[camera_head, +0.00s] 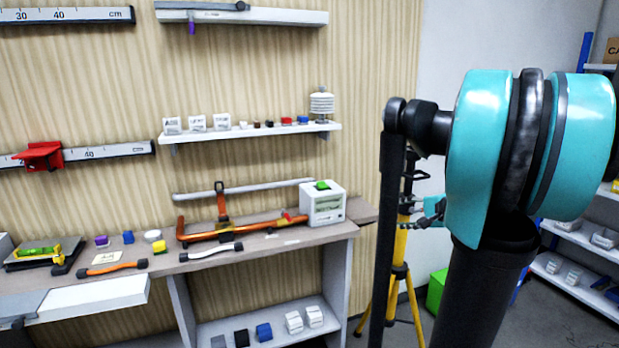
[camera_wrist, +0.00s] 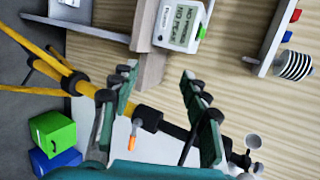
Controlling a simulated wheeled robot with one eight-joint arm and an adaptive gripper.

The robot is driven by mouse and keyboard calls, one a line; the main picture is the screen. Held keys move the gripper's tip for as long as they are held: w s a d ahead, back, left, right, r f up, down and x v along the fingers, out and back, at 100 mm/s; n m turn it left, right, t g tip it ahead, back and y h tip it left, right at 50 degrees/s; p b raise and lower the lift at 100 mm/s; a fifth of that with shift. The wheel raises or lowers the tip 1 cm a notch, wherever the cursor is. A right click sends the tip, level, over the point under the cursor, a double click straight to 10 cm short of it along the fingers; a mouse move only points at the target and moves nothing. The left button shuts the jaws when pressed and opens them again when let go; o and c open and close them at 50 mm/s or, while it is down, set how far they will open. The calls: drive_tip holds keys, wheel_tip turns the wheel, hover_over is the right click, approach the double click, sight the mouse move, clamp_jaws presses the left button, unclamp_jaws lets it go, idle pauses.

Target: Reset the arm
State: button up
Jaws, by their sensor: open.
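My gripper (camera_wrist: 158,74) is open and empty in the wrist view, its two green-and-black fingers spread apart. Behind the fingers are the wooden wall, a pale wall strip and part of a yellow-and-black tripod. In the head view my arm fills the right side, with large teal joints and a dark upright link. A small teal and dark part of my gripper (camera_head: 418,218) shows behind that link, in front of the tripod and right of the workbench. The rest of it is hidden by my arm. Nothing touches the fingers.
The workbench (camera_head: 265,243) holds a white box device (camera_head: 323,204), orange-handled tools and small blocks. A wall shelf (camera_head: 250,132) above carries small items and a white louvred shield (camera_head: 322,104). The yellow tripod (camera_head: 399,272) stands beside the bench. A green box (camera_wrist: 52,132) sits on the floor.

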drive_tip(key=s+a+f+n+g+h, duration=0.2)
drive_tip(key=s+a+f+n+g, duration=0.3)
drive_tip(key=s+a+f, duration=0.6)
drive_tip(key=s+d+f+n+g+h, duration=0.1)
drive_tip(key=s+f+n+h, duration=0.3)
drive_tip(key=s+f+n, duration=0.3)
drive_tip(key=s+f, duration=0.3)
drive_tip(key=s, duration=0.1)
drive_tip(key=shift+d+h, duration=0.35)
drive_tip(key=shift+h, duration=0.05)
drive_tip(key=shift+c, duration=0.5)
